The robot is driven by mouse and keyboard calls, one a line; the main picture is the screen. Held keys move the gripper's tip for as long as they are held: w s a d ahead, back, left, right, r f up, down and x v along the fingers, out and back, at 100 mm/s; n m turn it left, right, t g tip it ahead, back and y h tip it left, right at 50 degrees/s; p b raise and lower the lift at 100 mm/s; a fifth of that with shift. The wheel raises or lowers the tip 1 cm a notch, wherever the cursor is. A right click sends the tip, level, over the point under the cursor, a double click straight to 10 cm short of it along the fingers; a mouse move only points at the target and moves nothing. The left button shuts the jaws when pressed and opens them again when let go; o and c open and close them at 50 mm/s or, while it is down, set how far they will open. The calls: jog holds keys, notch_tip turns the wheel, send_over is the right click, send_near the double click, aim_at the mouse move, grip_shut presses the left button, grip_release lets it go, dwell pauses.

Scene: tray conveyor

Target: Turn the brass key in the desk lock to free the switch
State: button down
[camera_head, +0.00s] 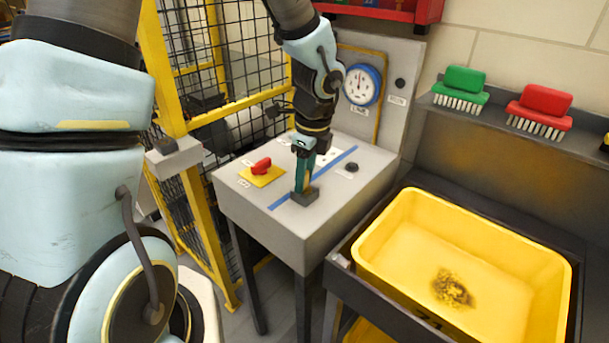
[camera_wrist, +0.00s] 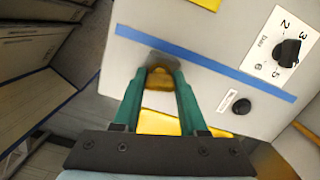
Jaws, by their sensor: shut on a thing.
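The grey desk (camera_head: 335,200) has a sloping top with a blue stripe. My gripper (camera_head: 302,186) points down at the top, by the stripe's near end, with its green fingers close together. A small dark grey block, apparently the lock (camera_head: 304,198), sits at the fingertips. In the wrist view, the lock (camera_wrist: 160,58) is beyond my gripper (camera_wrist: 163,76). The brass key (camera_wrist: 160,82) shows as a brassy patch between the fingers, which are shut on it. Its turn angle is unclear, and the head view hides it. The red switch (camera_head: 261,165) sits on a yellow plate left of my gripper.
A black button (camera_head: 351,167) and a numbered black knob (camera_wrist: 287,53) are also on the desk. A gauge (camera_head: 362,84) stands on the panel behind. A yellow mesh fence (camera_head: 225,105) is at left. A yellow bin (camera_head: 400,225) is at right, below a shelf with green and red brushes.

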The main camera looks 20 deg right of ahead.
jog(key=shift+r+m+p, duration=0.1)
jog(key=shift+m+p, duration=0.7)
jog(key=shift+m, duration=0.7)
jog(key=shift+c, duration=1.8)
grip_release()
